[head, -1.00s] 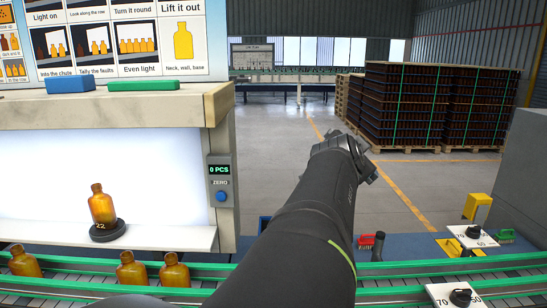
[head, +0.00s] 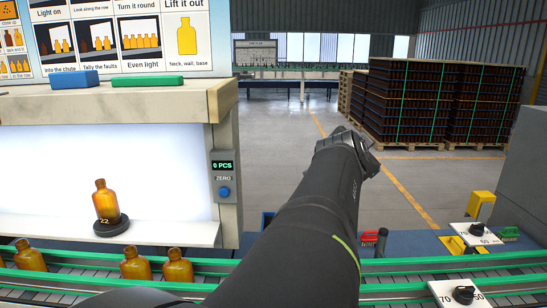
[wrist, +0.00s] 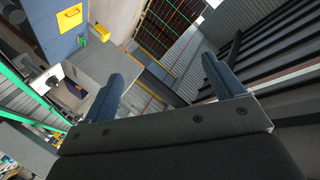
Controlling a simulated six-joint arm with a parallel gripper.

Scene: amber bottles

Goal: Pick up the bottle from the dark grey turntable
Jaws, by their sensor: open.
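An amber bottle (head: 106,203) stands upright on the dark grey turntable (head: 111,228), in front of the bright panel of the light booth at the left of the head view. My gripper shows in the wrist view (wrist: 168,85) with its two blue-grey fingers wide apart and nothing between them. In the head view my arm reaches up through the middle, well to the right of the bottle, and the fingers cannot be made out. Neither the bottle nor the turntable shows in the wrist view.
Several amber bottles (head: 136,264) stand on the conveyor (head: 70,283) with green rails in front of the booth. The booth's right post (head: 226,165) carries a counter and blue button.

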